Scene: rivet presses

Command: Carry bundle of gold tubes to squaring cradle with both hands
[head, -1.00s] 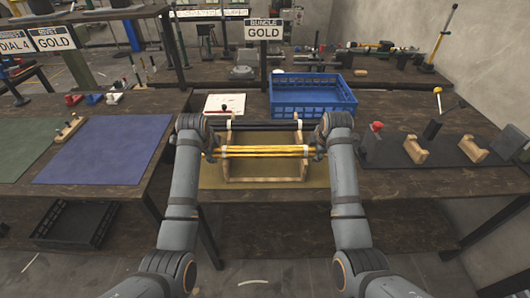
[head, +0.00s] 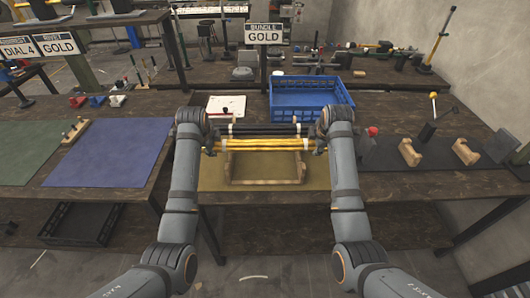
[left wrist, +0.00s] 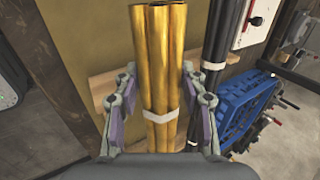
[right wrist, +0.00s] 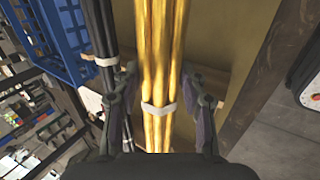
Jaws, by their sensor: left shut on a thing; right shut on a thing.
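A bundle of gold tubes (head: 265,144) with white bands is held level between my two grippers, above a wooden rack (head: 265,182). My left gripper (head: 214,145) is shut on its left end, and my right gripper (head: 316,147) on its right end. The left wrist view shows the tubes (left wrist: 160,75) between the purple finger pads; the right wrist view also shows them (right wrist: 160,70) between the fingers.
Black tubes (head: 266,129) lie just behind the gold bundle. A blue crate (head: 310,112) and a white board (head: 226,106) stand farther back. A red-topped piece (head: 372,132) is near my right arm. A blue mat (head: 105,165) at left is largely clear.

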